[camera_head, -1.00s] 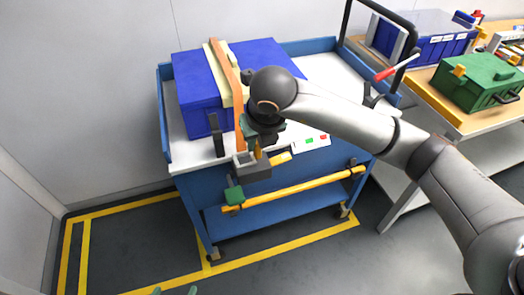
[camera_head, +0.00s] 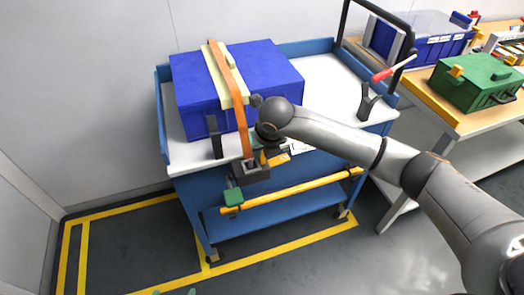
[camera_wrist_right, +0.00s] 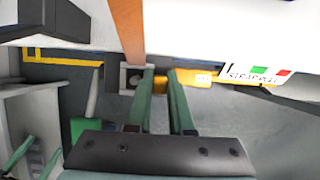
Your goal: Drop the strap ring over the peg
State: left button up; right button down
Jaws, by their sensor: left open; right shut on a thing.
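An orange strap (camera_head: 236,88) runs over the blue case and down its front. It also shows in the wrist view (camera_wrist_right: 127,28). At its lower end is a grey square ring (camera_wrist_right: 133,66) with a dark round spot in its opening; I cannot tell whether that spot is the peg. My right gripper (camera_head: 262,156) is at the strap's lower end, in front of the cart. Its green fingers (camera_wrist_right: 161,78) are shut on a small yellow tab beside the ring, largely hidden between them. My left gripper (camera_head: 173,292) is open, only its green fingertips showing at the bottom edge.
The blue case (camera_head: 195,85) stands on the blue cart (camera_head: 190,190). A black upright (camera_head: 216,138) stands left of the strap. Below the gripper are a green block (camera_head: 233,196) and a yellow bar (camera_head: 300,190). A bench with a green case (camera_head: 475,82) is at right.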

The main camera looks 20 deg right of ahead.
jog(key=c, duration=1.1)
grip_release()
jog(key=shift+f, duration=0.1)
jog(key=shift+r, duration=0.2)
jog(key=v, duration=1.2)
jog(key=shift+p, duration=0.35)
